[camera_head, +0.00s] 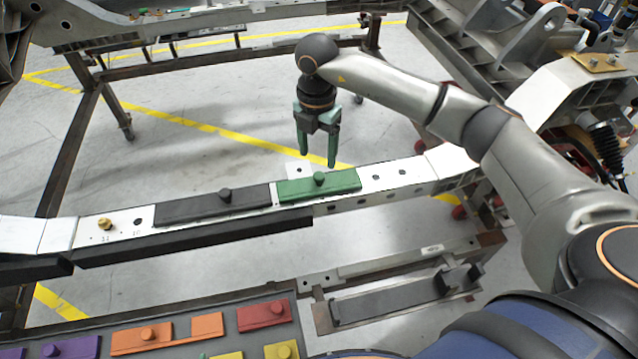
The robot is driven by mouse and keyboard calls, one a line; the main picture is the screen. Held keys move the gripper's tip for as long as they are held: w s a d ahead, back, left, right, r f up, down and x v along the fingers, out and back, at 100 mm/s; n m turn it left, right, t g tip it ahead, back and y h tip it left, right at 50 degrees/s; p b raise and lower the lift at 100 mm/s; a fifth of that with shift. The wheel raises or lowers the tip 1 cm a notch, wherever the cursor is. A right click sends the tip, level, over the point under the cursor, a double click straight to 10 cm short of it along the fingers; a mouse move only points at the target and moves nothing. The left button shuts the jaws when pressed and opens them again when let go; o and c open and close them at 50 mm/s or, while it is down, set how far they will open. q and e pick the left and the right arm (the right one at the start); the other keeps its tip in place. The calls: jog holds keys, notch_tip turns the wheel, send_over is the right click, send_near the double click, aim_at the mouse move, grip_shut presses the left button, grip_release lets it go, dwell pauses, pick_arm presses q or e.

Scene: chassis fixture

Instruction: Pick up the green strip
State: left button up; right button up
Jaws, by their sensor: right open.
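The green strip (300,188) lies on the pale chassis rail (404,181), with a round dark green knob standing up from it. A dark strip (190,207) with its own knob lies end to end with it on the left. My right gripper (318,158) hangs over the green strip, pointing down. Its two green fingers are apart, with nothing between them. The fingertips appear just above or behind the strip's knob; the exact gap is hard to tell. My left gripper is out of the frame.
A brass knob (104,224) stands on the rail at the left. A dark tray (110,327) with purple, orange, red and yellow strips is at the lower left. An empty dark bracket (390,299) sits below the rail. Heavy frame parts (520,60) fill the upper right.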

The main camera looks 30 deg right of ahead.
aim_at(319, 175)
jog(key=f, duration=0.6)
jog(key=shift+d+f, duration=0.2)
jog(key=shift+f, duration=0.05)
grip_shut()
dwell(0.3)
dwell(0.9)
